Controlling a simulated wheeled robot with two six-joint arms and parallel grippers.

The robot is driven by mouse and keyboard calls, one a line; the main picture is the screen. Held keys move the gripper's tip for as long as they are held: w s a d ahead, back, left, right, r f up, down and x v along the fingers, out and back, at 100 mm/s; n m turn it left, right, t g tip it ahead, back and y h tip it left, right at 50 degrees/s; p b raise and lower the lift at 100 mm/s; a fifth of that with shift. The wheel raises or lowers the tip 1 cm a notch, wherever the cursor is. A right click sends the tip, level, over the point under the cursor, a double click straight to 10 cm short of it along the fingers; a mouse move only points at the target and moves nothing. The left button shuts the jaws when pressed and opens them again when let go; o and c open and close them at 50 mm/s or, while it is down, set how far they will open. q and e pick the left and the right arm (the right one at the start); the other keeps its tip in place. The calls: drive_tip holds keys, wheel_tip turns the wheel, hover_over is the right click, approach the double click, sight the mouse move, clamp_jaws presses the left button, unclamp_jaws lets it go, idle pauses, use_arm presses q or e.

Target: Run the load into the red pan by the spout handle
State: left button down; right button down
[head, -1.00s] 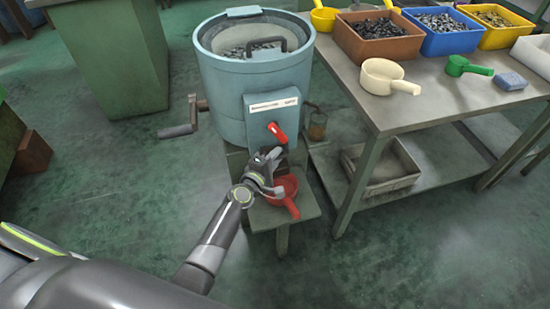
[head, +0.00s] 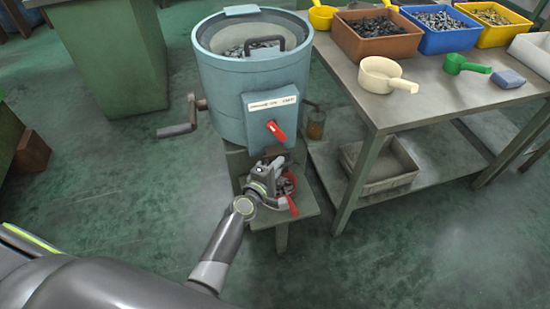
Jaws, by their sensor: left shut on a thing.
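The blue drum machine (head: 222,92) holds grey metal parts (head: 256,47). My right gripper is out of view.
The low green stand (head: 310,205) carries the pan. A crank (head: 178,130) juts from the drum's left. The bench (head: 440,100) at right bears parts bins, a cream scoop (head: 383,73) and a green scoop (head: 460,64). A tray (head: 385,180) is on its lower shelf.

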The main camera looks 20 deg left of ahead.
use_arm(q)
drive_tip(key=shift+w+a, duration=0.1)
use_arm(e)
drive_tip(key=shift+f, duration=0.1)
use_arm(q)
drive_tip(key=c, duration=1.8)
unclamp_jaws()
drive_tip(key=shift+c, duration=0.2)
drive_tip(key=shift+o, duration=0.4)
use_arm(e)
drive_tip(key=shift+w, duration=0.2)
